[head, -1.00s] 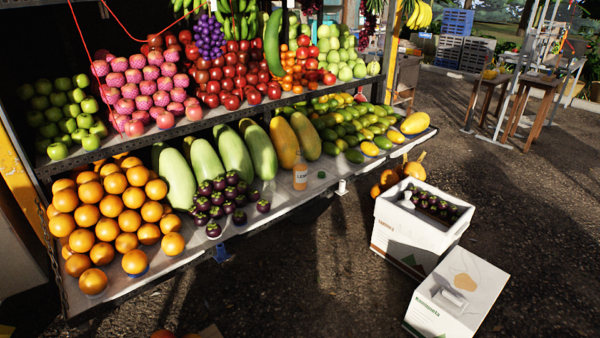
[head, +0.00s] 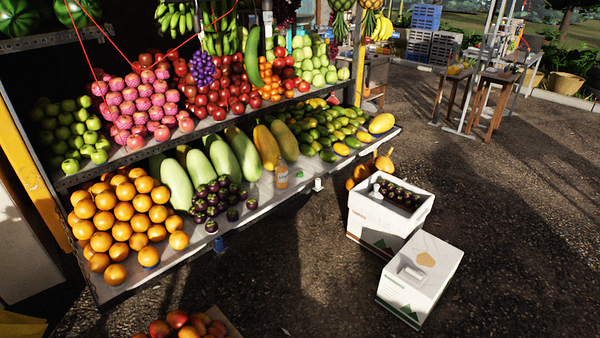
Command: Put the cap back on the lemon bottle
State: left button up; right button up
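Neither of my grippers is in view.
Oranges (head: 125,222), long green melons (head: 222,158) and mangosteens (head: 215,198) crowd the shelf left of the bottle. Open ground lies before the shelf.

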aim_at(281, 168)
jog(key=i+l, duration=0.25)
jog(key=l, duration=0.2)
jog(key=i+l+z, duration=0.1)
jog(key=i+l, duration=0.2)
jog(key=l, duration=0.15)
jog(key=i+z, duration=0.25)
jog(key=i, duration=0.45)
jog(key=i+j+z, duration=0.1)
jog(key=i+z, duration=0.2)
jog(key=i, duration=0.45)
jog(key=i+j, duration=0.15)
jog(key=j, duration=0.15)
jog(key=i+j+z, duration=0.1)
jog(key=i+j, duration=0.25)
jog(key=j, duration=0.25)
jog(key=i+j+z, duration=0.1)
jog(key=j, duration=0.2)
